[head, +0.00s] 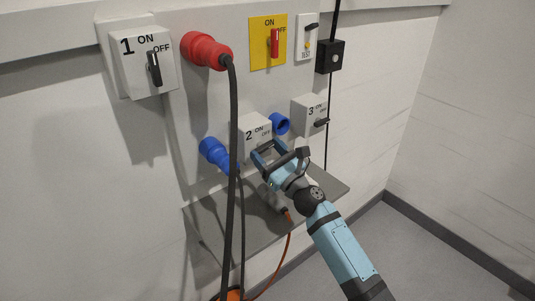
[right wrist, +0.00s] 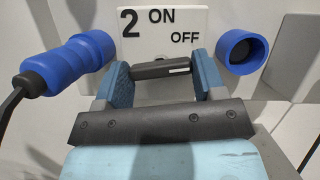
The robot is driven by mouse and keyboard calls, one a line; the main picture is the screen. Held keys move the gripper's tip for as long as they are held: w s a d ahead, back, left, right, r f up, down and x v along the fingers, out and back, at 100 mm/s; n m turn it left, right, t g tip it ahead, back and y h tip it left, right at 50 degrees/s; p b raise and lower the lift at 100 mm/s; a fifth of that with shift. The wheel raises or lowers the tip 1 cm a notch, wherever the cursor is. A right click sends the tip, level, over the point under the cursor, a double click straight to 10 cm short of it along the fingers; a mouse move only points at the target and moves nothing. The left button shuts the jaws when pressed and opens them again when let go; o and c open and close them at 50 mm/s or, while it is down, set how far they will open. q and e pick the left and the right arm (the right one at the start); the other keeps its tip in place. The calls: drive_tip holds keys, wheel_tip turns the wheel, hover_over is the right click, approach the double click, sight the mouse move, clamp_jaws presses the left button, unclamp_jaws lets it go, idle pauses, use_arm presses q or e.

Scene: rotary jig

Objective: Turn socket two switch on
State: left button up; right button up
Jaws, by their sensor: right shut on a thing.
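The socket two switch is a white box marked 2, ON and OFF; it shows in the head view (head: 253,130) and the right wrist view (right wrist: 160,30). OFF sits to the right of and below ON. Its black handle (right wrist: 162,69) lies nearly level in the right wrist view, its right end slightly higher. My right gripper (head: 270,152) is at the front of this box, and in the right wrist view (right wrist: 163,75) its blue fingers are shut on the handle's two ends. The handle is mostly hidden in the head view. My left gripper is out of view.
A blue plug (head: 214,152) is left of the switch and an open blue socket (head: 279,123) right of it. Switch 3 (head: 310,115) is further right. A thick black cable (head: 232,190) hangs from the red plug (head: 203,50). A grey shelf (head: 230,225) lies below.

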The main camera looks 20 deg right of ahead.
drive_tip(key=n+g+y, duration=0.1)
drive_tip(key=n, duration=0.3)
drive_tip(key=n+g+y+b, duration=0.1)
drive_tip(key=n+g, duration=0.1)
drive_tip(key=n, duration=0.2)
drive_tip(key=n+g+y+b, duration=0.1)
drive_tip(key=n+y, duration=0.1)
drive_tip(key=n, duration=0.2)
drive_tip(key=shift+d+r, duration=0.1)
drive_tip(key=shift+d, duration=0.1)
drive_tip(key=n+g, duration=0.2)
drive_tip(key=n, duration=0.2)
drive_tip(key=shift+r+p, duration=0.15)
drive_tip(key=shift+p, duration=0.2)
drive_tip(key=shift+n+g+h+p, duration=0.3)
drive_tip(key=shift+n+g+p, duration=0.35)
drive_tip(key=shift+n, duration=1.25)
drive_tip(key=o, duration=0.9)
